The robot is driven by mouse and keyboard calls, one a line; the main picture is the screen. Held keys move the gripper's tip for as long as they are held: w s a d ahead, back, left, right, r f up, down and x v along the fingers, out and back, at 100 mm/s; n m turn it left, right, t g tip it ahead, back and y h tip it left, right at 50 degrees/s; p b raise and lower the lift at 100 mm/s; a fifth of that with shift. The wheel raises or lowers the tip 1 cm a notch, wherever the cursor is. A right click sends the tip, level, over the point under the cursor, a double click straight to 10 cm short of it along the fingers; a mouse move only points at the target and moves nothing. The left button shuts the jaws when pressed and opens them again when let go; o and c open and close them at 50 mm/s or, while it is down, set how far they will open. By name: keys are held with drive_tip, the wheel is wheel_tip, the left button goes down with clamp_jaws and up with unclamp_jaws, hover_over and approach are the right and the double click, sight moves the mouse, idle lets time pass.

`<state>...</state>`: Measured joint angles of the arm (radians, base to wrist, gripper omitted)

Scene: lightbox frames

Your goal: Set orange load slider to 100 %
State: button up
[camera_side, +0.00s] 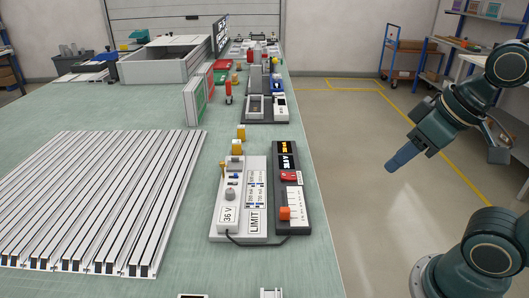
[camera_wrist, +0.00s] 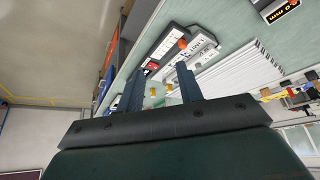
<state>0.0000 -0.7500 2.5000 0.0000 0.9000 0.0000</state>
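The orange load slider (camera_side: 285,213) is a small block on a dark control box (camera_side: 293,228) near the table's right edge. It sits low on a white scale panel (camera_side: 295,198), towards the near end; the scale marks are too small to read. In the wrist view the orange slider (camera_wrist: 182,44) shows on the same box (camera_wrist: 160,50), beyond the fingertips. My gripper (camera_side: 391,166) is in the air over the floor, right of the table and well apart from the slider. In the wrist view my gripper (camera_wrist: 160,76) has its two fingers apart with nothing between them.
A light grey unit marked LIMIT and 36 V (camera_side: 229,205) stands left of the control box, joined by a black cable. A red switch (camera_side: 289,176) is above the slider. Aluminium profiles (camera_side: 95,195) cover the table's left.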

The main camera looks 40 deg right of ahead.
drive_tip(key=shift+o, duration=0.4)
drive_tip(key=shift+w, duration=0.1)
drive_tip(key=n+g, duration=0.6)
drive_tip(key=n, duration=0.3)
hover_over(287, 209)
wheel_tip(287, 209, down, 8)
drive_tip(key=shift+f, duration=0.2)
drive_tip(key=shift+f, duration=0.1)
wheel_tip(287, 209, down, 14)
drive_tip(key=shift+d+r, duration=0.1)
drive_tip(key=shift+r, duration=0.1)
